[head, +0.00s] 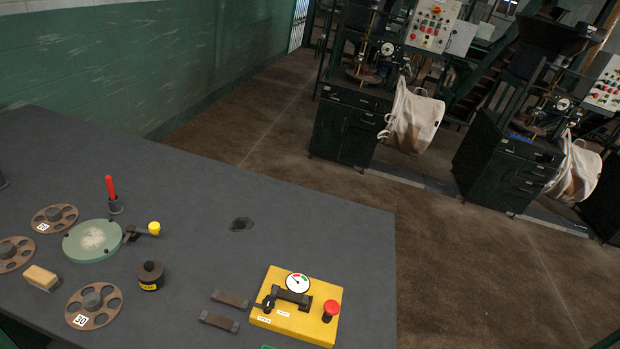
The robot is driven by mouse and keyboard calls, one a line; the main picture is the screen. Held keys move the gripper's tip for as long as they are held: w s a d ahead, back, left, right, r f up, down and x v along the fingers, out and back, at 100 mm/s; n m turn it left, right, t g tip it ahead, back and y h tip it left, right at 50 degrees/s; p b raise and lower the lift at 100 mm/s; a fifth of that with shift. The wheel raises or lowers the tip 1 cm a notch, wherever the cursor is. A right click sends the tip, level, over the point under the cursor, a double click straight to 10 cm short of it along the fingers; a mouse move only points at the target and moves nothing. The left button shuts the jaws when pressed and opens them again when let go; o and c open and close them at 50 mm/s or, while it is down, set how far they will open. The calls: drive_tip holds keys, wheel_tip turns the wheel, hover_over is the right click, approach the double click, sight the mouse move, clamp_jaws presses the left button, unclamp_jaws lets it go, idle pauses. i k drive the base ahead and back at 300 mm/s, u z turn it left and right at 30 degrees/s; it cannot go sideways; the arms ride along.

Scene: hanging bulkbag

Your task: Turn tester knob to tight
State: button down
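The yellow tester box (318,333) sits on the dark grey bench top (330,220) near its right front part. A small black knob (268,303) stands at the left of the tester's top, with two small white labels close by that are too small to read. I cannot tell which label the knob points at. A red mushroom button (331,308) is at the right. My gripper does not show in this view.
Two dark flat bars (230,299) lie left of the tester. Farther left are a black weight (151,275), a green round plate (92,240), slotted discs (93,306), a red-handled tool (110,190) and a wooden block (41,280). Bagging machines (355,125) stand beyond the bench.

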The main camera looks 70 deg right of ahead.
sight(269, 304)
drive_tip(key=z, duration=1.3)
drive_tip(key=k, duration=1)
drive_tip(key=z, duration=0.1)
